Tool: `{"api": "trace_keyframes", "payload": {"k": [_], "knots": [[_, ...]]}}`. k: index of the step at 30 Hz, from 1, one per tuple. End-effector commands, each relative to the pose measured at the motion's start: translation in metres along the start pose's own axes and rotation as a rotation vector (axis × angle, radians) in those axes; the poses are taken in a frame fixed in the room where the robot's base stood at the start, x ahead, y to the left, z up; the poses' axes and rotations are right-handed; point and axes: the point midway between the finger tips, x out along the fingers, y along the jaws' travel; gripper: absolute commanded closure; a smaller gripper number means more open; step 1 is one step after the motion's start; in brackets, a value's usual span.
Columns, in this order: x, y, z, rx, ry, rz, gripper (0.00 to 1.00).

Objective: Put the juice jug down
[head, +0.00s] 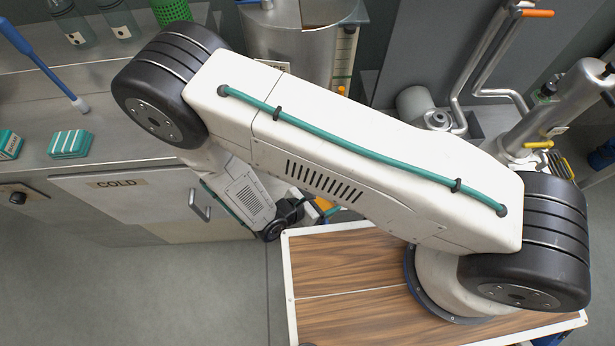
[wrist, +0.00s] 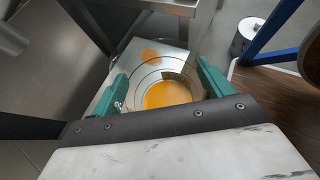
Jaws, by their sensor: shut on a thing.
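The juice jug (wrist: 168,72) is a clear round vessel with orange juice in it, seen from above in the wrist view. My gripper (wrist: 163,82) has its teal fingers on either side of the jug and is shut on it. Below and beyond the jug is a pale metal surface (wrist: 128,62) with an orange patch on it, perhaps a reflection. I cannot tell whether the jug touches this surface.
In the head view a steel counter (head: 110,110) on the left holds a blue-handled tool (head: 45,68) and teal-striped packs (head: 70,144). Below it is a cabinet door marked COLD (head: 150,200). A large steel vessel (head: 290,45) stands behind my arm.

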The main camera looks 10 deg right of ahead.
Motion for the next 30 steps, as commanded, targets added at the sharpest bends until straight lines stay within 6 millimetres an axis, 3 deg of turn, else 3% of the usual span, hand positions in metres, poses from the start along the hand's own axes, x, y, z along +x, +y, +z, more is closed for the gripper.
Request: {"api": "trace_keyframes", "payload": {"k": [6, 12, 20, 26, 30], "knots": [[0.016, 0.058, 0.005, 0.006, 0.001, -0.003, 0.69], [0.023, 0.092, 0.008, 0.003, 0.000, -0.002, 0.70], [0.028, 0.111, 0.010, 0.002, -0.001, -0.002, 0.70], [0.044, 0.112, -0.017, -0.002, -0.002, -0.001, 0.70], [0.045, 0.113, -0.021, 0.000, -0.001, 0.000, 0.70]]}}
